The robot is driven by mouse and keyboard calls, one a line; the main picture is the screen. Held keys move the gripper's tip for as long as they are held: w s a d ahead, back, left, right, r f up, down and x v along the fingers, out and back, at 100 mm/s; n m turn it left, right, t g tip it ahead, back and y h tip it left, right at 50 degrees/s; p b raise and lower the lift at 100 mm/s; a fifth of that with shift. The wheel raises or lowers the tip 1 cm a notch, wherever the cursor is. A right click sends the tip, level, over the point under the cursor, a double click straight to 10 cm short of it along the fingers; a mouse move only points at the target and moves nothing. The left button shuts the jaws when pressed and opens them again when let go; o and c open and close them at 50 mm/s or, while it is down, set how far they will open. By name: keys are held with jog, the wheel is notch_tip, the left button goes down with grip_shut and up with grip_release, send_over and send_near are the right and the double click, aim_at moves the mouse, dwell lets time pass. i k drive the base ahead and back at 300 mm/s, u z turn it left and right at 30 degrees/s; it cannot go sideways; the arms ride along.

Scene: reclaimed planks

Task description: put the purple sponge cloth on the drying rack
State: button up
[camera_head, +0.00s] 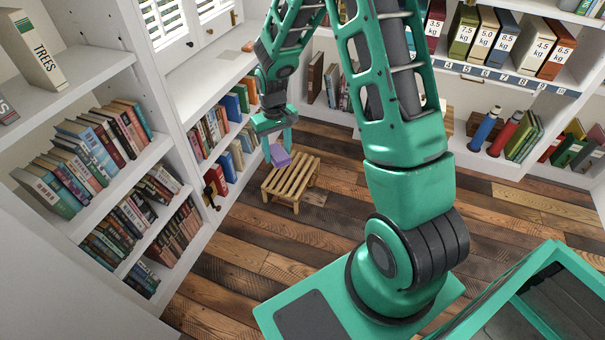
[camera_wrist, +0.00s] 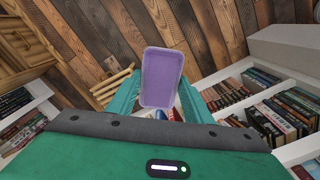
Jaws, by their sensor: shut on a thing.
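The purple sponge cloth (camera_head: 280,156) is in my gripper (camera_head: 278,148), which points down. In the wrist view the cloth (camera_wrist: 162,77) is a pale purple, tray-like rectangle between my two green fingers (camera_wrist: 157,103). My gripper is shut on it. The drying rack (camera_head: 291,180) is a low wooden slatted stand on the floor. In the head view the cloth appears just above the rack's far left end, and I cannot tell the exact gap. In the wrist view a few wooden slats (camera_wrist: 111,87) show left of the cloth, partly hidden by a finger.
White bookshelves (camera_head: 150,155) full of books stand close to the rack's left. Another white shelf unit (camera_head: 500,85) with weight-labelled binders is at the back right, with blue (camera_head: 485,128) and red (camera_head: 504,134) cylinders on it. The plank floor (camera_head: 330,205) right of the rack is clear.

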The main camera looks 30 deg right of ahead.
aim_at(292, 171)
jog(key=z, duration=0.2)
jog(key=i, duration=0.1)
jog(key=z, duration=2.15)
jog(key=i, duration=1.15)
jog(key=u, duration=2.6)
jog(key=i, duration=0.3)
jog(key=z, duration=0.1)
